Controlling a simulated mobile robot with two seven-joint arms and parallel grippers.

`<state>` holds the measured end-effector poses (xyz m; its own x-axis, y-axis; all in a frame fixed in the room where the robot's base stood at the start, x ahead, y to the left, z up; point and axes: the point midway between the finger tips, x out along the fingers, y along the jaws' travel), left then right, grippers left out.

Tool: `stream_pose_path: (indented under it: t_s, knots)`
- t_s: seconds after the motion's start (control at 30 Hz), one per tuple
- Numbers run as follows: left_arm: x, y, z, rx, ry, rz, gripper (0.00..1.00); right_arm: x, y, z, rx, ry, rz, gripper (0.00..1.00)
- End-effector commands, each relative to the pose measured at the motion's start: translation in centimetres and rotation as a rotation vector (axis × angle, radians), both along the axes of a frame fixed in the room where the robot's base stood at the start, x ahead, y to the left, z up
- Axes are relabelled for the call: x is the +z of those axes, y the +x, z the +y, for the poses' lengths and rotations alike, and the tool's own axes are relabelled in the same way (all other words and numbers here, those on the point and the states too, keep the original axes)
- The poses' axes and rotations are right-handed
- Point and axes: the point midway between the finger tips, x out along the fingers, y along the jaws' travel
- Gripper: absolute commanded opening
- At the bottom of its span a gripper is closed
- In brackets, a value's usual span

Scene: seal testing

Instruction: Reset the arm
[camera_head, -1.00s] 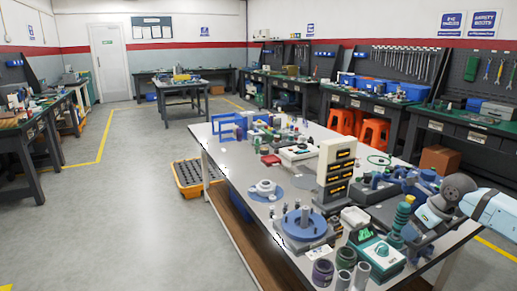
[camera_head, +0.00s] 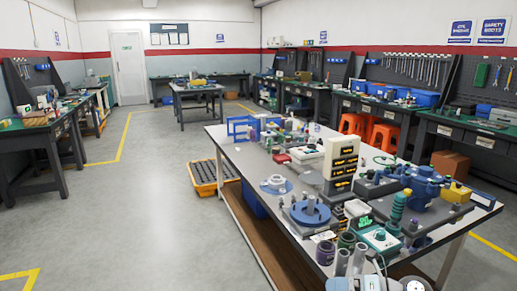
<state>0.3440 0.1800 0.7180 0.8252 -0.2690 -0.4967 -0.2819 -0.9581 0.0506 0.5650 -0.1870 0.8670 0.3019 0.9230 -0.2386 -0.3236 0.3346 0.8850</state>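Neither gripper can be made out in the head view. Pale rounded parts at the bottom edge, right of centre, are probably my own arm, cut off by the frame. The long workbench (camera_head: 232,171) stands in front of me to the right. On its near end are a blue round fixture (camera_head: 310,214), a green ribbed post on a green-topped base (camera_head: 397,212) and several grey and dark cylinders. A blue valve-like assembly (camera_head: 424,186) sits near the right edge.
A tall tester with yellow displays (camera_head: 341,165) stands mid-bench. Orange stools (camera_head: 384,136) stand behind the bench. The grey floor at left is open.

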Motion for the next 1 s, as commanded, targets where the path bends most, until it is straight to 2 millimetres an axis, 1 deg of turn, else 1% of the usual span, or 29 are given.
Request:
stream_pose_path:
  t_s: [0.03, 0.1, 0.17, 0.2, 0.27, 0.3, 0.37, 0.43, 0.6, 0.7, 0.77, 0.9, 0.93, 0.97, 1.0]
  knots:
    - [-0.1, -0.2, 0.0, -0.001, 0.000, 0.004, 0.43, -0.2, -1.6, 2.1, -0.048, 0.145, 0.067, 0.65]
    - [-0.2, -0.4, 0.0, 0.000, 0.000, 0.008, 0.43, -0.1, -3.1, 3.7, -0.142, 0.339, 0.168, 0.65]
    - [-0.3, -0.4, 0.0, -0.001, 0.000, 0.009, 0.43, -0.2, -4.2, 4.5, -0.234, 0.496, 0.269, 0.65]
    - [-0.2, -0.4, 0.0, -0.001, 0.000, 0.009, 0.43, -0.4, -4.9, 4.7, -0.302, 0.594, 0.342, 0.65]
    - [-0.2, -0.4, -0.1, -0.001, 0.000, 0.009, 0.43, -1.1, -5.9, 4.6, -0.410, 0.731, 0.459, 0.65]
    - [-0.2, -0.4, -0.1, -0.002, -0.001, 0.009, 0.43, -1.8, -6.6, 4.4, -0.487, 0.815, 0.543, 0.65]
    - [-0.2, -0.4, -0.1, -0.002, -0.001, 0.009, 0.43, -3.1, -7.8, 3.8, -0.607, 0.931, 0.674, 0.65]
    - [-0.2, -0.4, -0.1, -0.002, -0.001, 0.009, 0.43, -5.0, -9.5, 3.0, -0.746, 1.045, 0.832, 0.65]
    - [-0.2, -0.4, -0.1, -0.003, 0.000, 0.009, 0.43, -9.6, -14.0, 1.5, -1.023, 1.215, 1.157, 0.65]
    - [-0.3, -0.4, -0.1, -0.003, 0.000, 0.009, 0.43, -11.8, -16.7, 1.1, -1.150, 1.273, 1.317, 0.65]
    - [-0.3, -0.4, -0.1, -0.003, 0.000, 0.009, 0.43, -12.8, -18.3, 0.9, -1.215, 1.299, 1.406, 0.65]
    - [-0.3, -0.4, -0.1, -0.003, 0.000, 0.009, 0.43, -15.1, -22.4, 0.8, -1.358, 1.343, 1.608, 0.65]
    - [-0.2, -0.4, -0.1, -0.003, 0.000, 0.009, 0.43, -15.5, -23.3, 0.8, -1.386, 1.350, 1.652, 0.65]
    - [1.4, -0.4, -0.1, -0.003, 0.001, 0.010, 0.43, -13.8, -22.8, 0.7, -1.376, 1.344, 1.632, 0.65]
    - [2.1, -0.4, -0.1, -0.002, 0.002, 0.011, 0.43, -13.1, -22.6, 0.6, -1.374, 1.342, 1.626, 0.65]
